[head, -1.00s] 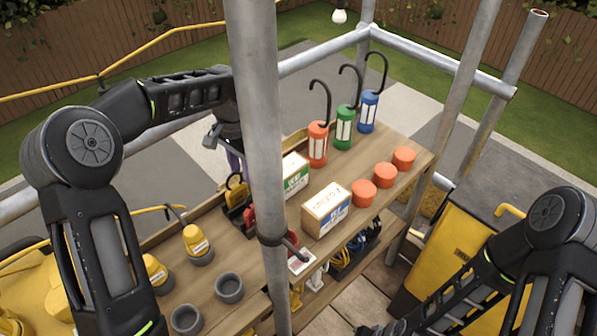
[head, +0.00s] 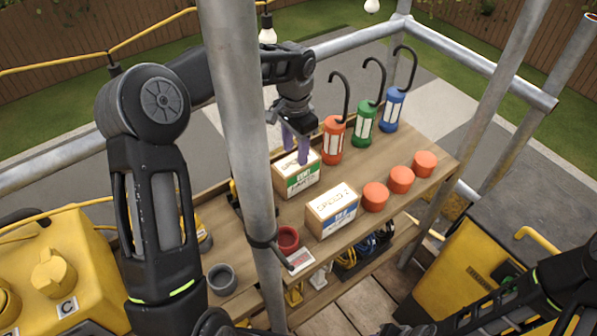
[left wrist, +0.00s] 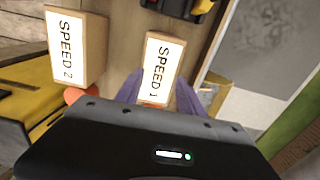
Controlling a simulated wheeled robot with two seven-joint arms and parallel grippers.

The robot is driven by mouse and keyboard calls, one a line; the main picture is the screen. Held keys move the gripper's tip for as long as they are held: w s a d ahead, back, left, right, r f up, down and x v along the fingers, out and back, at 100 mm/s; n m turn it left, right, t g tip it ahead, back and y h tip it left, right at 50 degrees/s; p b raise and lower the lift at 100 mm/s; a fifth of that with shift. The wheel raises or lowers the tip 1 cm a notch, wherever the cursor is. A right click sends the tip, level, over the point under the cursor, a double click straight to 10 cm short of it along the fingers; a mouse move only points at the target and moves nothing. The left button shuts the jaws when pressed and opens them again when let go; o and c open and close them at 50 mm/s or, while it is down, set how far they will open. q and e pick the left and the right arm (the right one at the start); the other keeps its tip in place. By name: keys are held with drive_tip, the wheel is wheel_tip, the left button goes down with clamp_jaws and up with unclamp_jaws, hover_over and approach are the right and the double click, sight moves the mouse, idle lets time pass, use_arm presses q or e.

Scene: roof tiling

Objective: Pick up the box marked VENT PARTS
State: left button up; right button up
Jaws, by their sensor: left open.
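Two wooden boxes with white tops stand on the bench in the head view. One has a green front label (head: 303,180), whose small print I cannot read for certain. The other has a blue front label (head: 332,211). In the left wrist view the tops read SPEED 1 (left wrist: 163,66) and SPEED 2 (left wrist: 74,47). My left gripper (head: 296,147) is open, its purple fingers pointing down over the green-label box and hiding part of its top. In the left wrist view its fingers (left wrist: 160,94) sit either side of the SPEED 1 box's near end. My right gripper is out of view.
Red, green and blue hooked lanterns (head: 365,124) stand just behind the boxes. Several orange round pieces (head: 401,179) line the bench to the right. A red cup (head: 288,239) is in front. A scaffold pole (head: 243,140) rises close left of the green-label box.

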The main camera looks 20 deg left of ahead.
sight(296, 161)
use_arm(q)
drive_tip(key=o, duration=0.6)
wheel_tip(296, 161, down, 2)
drive_tip(key=shift+f, duration=0.2)
drive_tip(key=shift+o, duration=0.7)
drive_tip(key=shift+f, duration=0.1)
drive_tip(key=shift+f+p, duration=0.35)
drive_tip(key=shift+p, duration=0.15)
wheel_tip(296, 161, down, 4)
drive_tip(key=shift+d+r+p, duration=0.15)
drive_tip(key=shift+r+p, duration=0.05)
drive_tip(key=shift+p, duration=0.4)
drive_tip(key=shift+f, duration=0.45)
drive_tip(key=shift+c, duration=0.4)
